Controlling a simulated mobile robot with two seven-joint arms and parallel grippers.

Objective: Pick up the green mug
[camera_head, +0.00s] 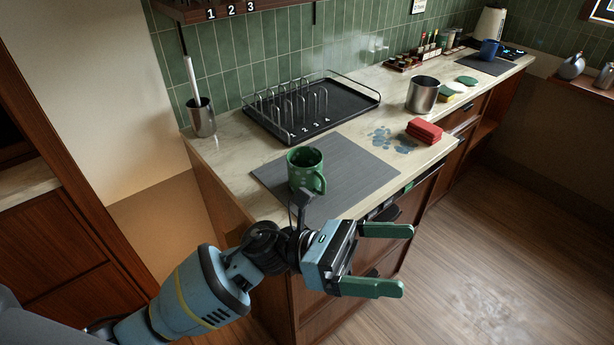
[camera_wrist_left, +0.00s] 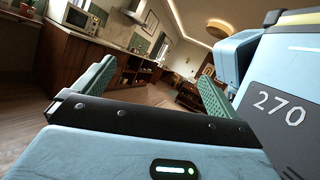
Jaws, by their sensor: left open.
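The green mug (camera_head: 304,172) stands upright on a dark grey mat (camera_head: 358,172) on the counter in the head view. Its handle points to the lower right. My left gripper (camera_head: 408,260) is in front of the counter, to the lower right of the mug and apart from it. Its two green fingers are spread with nothing between them. The left wrist view also shows the open fingers of my left gripper (camera_wrist_left: 152,90), with the room beyond; I cannot make out the mug there. My right gripper is in neither view.
A black dish rack (camera_head: 330,112) stands behind the mat, with a metal holder (camera_head: 201,119) to its left. A red cloth stack (camera_head: 424,131), a wet patch (camera_head: 392,140) and a metal pot (camera_head: 423,95) are to the right.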

